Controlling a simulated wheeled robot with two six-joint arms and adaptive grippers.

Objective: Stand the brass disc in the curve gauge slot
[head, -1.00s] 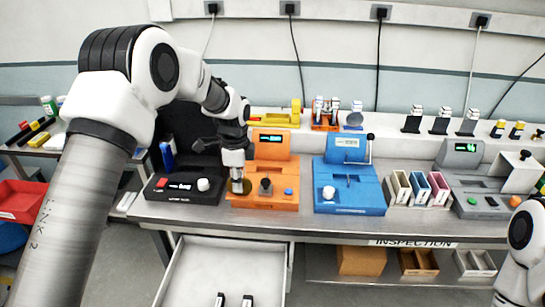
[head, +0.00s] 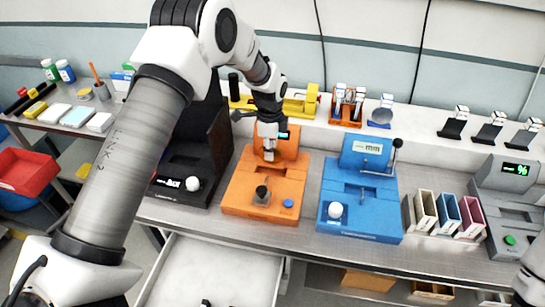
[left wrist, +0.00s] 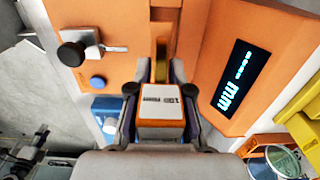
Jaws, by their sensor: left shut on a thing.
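My left gripper (head: 268,152) is shut on a block handle with a white, orange-edged top (left wrist: 162,104), marked "100" and smaller print. A narrow brass-coloured strip (left wrist: 161,62), apparently the brass disc seen edge-on, shows just beyond the fingers. The gripper points down over the orange station (head: 248,190), near its upright display housing. The station also fills much of the left wrist view, with its mm display (left wrist: 232,78) to the right. A slot line runs under the fingers; I cannot tell how deep the disc sits. My right gripper is out of view.
The blue station (head: 360,215) stands right of the orange one, the black station (head: 180,192) left. The orange station carries a black knob (head: 262,193) and blue button (head: 288,203). Coloured bins (head: 447,213) stand farther right. An open drawer (head: 205,272) juts out below.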

